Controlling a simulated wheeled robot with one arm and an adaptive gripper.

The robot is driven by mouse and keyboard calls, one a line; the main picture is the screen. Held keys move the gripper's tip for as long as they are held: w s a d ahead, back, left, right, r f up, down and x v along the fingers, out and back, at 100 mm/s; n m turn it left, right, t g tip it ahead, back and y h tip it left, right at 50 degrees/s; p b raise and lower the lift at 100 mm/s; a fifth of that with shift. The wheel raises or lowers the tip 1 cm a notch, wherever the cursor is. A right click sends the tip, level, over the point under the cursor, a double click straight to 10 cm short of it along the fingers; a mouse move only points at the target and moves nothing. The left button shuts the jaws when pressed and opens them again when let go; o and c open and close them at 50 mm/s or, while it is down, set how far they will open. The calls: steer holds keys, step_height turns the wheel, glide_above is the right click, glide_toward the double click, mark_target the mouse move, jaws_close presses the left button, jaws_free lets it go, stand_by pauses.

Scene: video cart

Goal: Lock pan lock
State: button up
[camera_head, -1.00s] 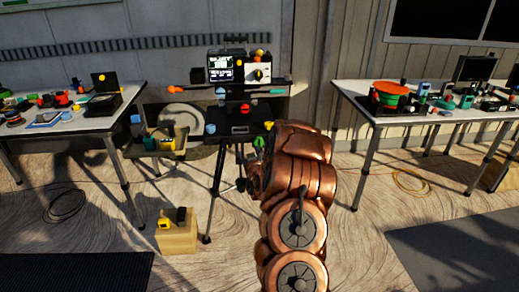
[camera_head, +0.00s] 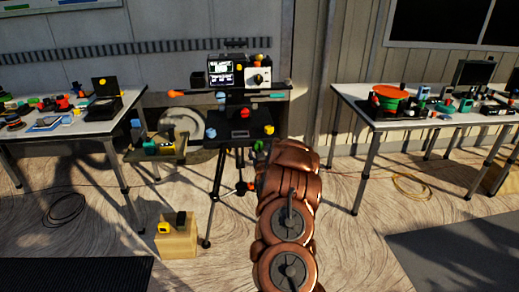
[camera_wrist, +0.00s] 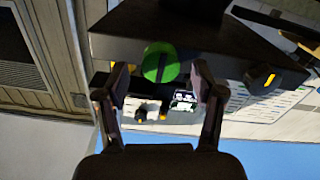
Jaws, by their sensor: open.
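A black camera rig on a tripod (camera_head: 218,185) stands in the middle of the head view, with a screen unit (camera_head: 223,72) on top and several coloured knobs. A round green knob (camera_wrist: 160,62) with a dark slot line sits under a dark plate in the wrist view. My gripper (camera_wrist: 162,82) is open, one finger at each side of the green knob in the picture; I cannot tell whether they touch it. The green knob shows small in the head view (camera_head: 258,146), by the end of my arm. No readable label marks the pan lock.
A table with tools (camera_head: 80,138) stands at the left and another (camera_head: 380,127) at the right. A wooden box (camera_head: 177,241) is on the floor left of the tripod. A cable (camera_head: 412,187) lies on the floor at the right.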

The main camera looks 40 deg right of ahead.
steer(key=shift+x, duration=0.9)
steer(key=shift+c, duration=0.4)
steer(key=shift+a, duration=0.1)
steer(key=c, duration=1.1)
steer(key=shift+o, duration=0.2)
